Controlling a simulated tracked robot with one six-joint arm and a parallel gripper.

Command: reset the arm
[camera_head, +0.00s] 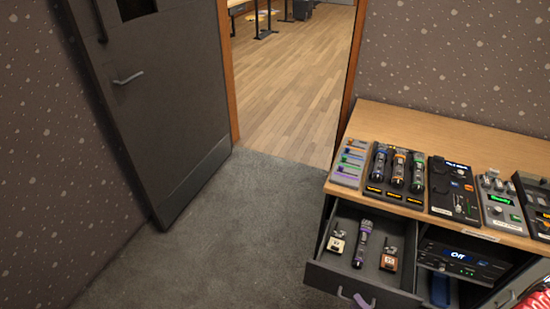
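My gripper and arm do not show clearly in the head view, so I cannot see whether the gripper is open or shut. A black fader panel (453,190) lies on the wooden cabinet top (400,122). A small panel with coloured strips (350,163) sits at the left end.
An open drawer (340,283) juts out below, holding a purple-banded microphone (362,243) and two small boxes. A grey door (150,110) stands open at left. The carpet (215,245) is clear.

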